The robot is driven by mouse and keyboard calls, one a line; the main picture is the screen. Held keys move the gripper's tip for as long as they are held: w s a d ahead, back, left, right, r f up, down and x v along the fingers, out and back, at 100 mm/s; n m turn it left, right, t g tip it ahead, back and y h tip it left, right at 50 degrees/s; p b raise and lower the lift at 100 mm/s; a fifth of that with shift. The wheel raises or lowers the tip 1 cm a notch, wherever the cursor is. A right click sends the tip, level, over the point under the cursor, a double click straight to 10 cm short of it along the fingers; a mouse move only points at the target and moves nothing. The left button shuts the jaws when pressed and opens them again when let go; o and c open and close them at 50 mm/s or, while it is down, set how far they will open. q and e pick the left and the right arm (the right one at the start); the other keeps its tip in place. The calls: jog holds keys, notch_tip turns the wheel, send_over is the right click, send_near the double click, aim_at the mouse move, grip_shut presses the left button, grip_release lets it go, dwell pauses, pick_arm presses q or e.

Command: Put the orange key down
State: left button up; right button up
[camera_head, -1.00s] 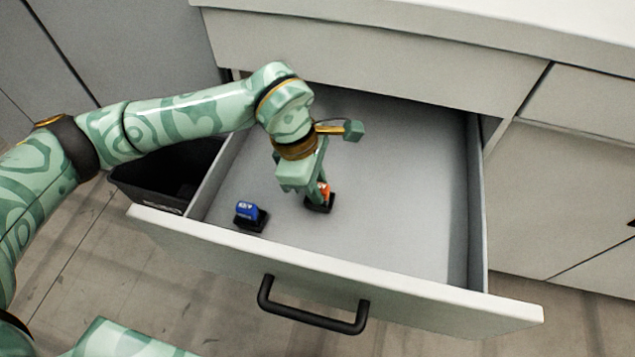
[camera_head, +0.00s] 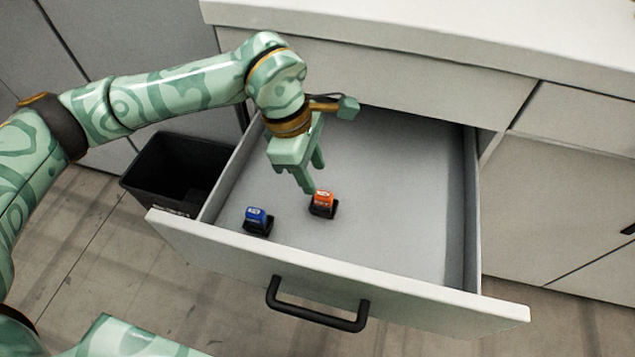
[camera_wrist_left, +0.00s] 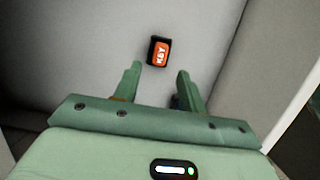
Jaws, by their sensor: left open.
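The orange key (camera_head: 324,198) sits upright on a small black base on the floor of the open drawer (camera_head: 400,200). It also shows in the left wrist view (camera_wrist_left: 160,52), with "KEY" lettering, ahead of the fingertips. My left gripper (camera_head: 313,178) is open and empty, just above and behind the orange key, apart from it. Its two spread fingers show in the left wrist view (camera_wrist_left: 160,72). A blue key (camera_head: 256,216) on a black base stands to the left, near the drawer's front. My right gripper is not seen.
The drawer's front panel with a black handle (camera_head: 318,306) faces me. A black bin (camera_head: 172,172) stands on the floor left of the drawer. The drawer's right half is empty. The counter edge (camera_head: 420,48) overhangs behind.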

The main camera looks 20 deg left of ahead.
pick_arm(q)
jog(key=p+v, duration=0.1)
jog(key=v, duration=0.4)
jog(key=shift+r, duration=0.15)
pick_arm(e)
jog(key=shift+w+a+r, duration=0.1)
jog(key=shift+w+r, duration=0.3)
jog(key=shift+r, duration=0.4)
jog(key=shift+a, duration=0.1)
